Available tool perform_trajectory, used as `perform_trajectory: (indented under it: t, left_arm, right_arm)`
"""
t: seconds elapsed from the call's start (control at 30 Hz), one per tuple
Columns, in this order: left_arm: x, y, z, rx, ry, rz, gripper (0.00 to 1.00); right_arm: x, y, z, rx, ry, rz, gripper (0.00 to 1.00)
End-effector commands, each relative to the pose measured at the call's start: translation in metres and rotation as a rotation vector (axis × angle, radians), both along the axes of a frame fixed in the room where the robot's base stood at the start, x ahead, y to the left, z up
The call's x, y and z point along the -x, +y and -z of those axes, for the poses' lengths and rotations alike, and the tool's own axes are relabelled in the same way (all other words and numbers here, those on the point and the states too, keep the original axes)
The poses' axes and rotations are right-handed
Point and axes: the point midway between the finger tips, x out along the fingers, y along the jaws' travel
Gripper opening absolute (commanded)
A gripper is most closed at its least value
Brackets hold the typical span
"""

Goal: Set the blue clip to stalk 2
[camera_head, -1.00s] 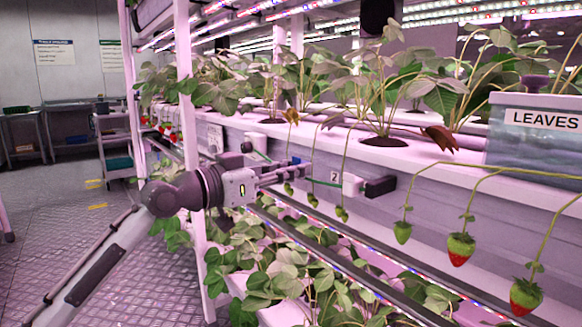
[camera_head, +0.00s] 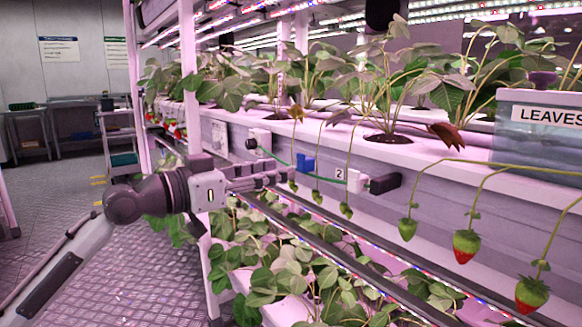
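The blue clip (camera_head: 305,162) sits on a thin green line in front of the shelf's face, just left of the "2" label (camera_head: 339,174). Thin stalks with small green berries hang near it: one stalk (camera_head: 319,150) just to its right, another (camera_head: 349,150) further right by the label. I cannot tell whether the clip touches a stalk. My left gripper (camera_head: 285,177) is left of and slightly below the clip, with its fingers pointing right. It appears open and apart from the clip. My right gripper is not in view.
The green line runs between a white fitting (camera_head: 260,138) and a white block (camera_head: 355,181) with a black end. A bin marked LEAVES (camera_head: 545,140) stands at right. Ripening berries (camera_head: 466,246) hang at front right. A lower rail (camera_head: 330,252) crosses below.

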Motion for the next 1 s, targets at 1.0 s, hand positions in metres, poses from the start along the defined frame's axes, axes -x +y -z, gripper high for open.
perform_trajectory:
  t: [1.0]
  left_arm:
    - [0.025, 0.057, 0.086, -0.081, 0.123, -0.092, 0.40]
  right_arm:
    - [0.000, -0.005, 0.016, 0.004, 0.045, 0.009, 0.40]
